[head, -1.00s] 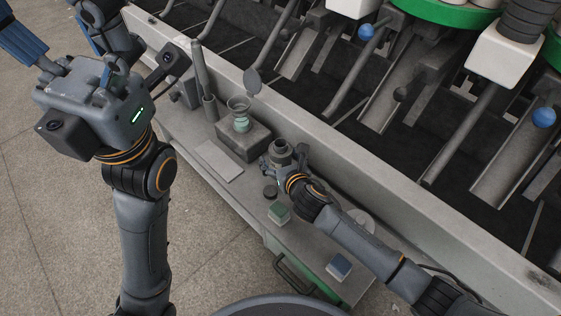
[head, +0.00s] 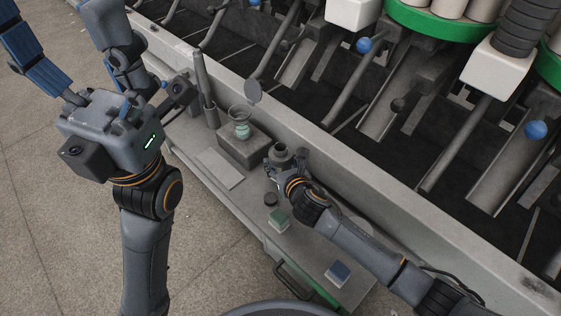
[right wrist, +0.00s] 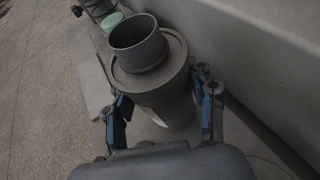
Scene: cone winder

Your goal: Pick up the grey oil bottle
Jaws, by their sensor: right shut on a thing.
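The grey oil bottle (head: 281,154) stands upright on the bench ledge, to the right of a grey block. In the right wrist view the bottle (right wrist: 150,75) shows its wide round neck, collar and tapering body. My right gripper (right wrist: 165,98) is shut on the bottle, with a blue-padded finger on each side of its body. In the head view my arm and wrist hide part of the bottle's lower side. My left gripper (head: 68,40) is at the upper left, away from the bench, with its fingers spread apart and empty.
A grey block (head: 243,152) bears a glass funnel-like cup (head: 241,118) with a pale green part. A flat grey plate (head: 220,168), a dark round cap (head: 270,199), a green block (head: 277,219) and a blue block (head: 339,271) lie on the bench. The winder's wall runs close behind the bottle.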

